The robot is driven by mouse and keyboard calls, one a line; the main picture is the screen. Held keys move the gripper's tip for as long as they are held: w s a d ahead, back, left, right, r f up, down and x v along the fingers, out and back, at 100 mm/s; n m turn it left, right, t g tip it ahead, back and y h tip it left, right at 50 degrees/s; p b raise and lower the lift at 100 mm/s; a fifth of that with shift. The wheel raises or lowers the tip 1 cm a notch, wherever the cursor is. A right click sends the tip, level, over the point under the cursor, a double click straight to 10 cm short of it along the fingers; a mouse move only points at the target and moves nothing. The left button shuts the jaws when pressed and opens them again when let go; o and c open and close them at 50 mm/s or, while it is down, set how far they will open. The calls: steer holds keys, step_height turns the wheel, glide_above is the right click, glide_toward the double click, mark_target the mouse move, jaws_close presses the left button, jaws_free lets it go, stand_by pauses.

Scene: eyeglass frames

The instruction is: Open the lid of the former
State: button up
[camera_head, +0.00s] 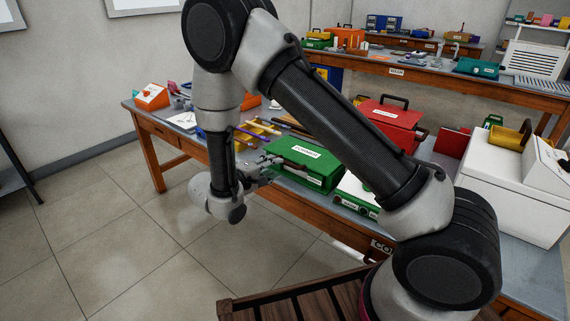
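My gripper (268,170) is at the left end of the green box, near the bench's front edge. Its fingers are small and partly lost against the bench, so I cannot tell whether they are open or touching the box. My arm hides part of the bench between the boxes.
A large white machine (511,192) with a yellow part (507,137) stands at the bench's right. A green-and-white device (358,194) sits right of the green box. Sticks and tools lie left of it. A wooden slatted surface (295,300) is in front; the left floor is clear.

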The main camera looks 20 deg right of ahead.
mark_target(284, 163)
steer(key=x, duration=0.7)
steer(key=shift+d, duration=0.15)
jaws_close()
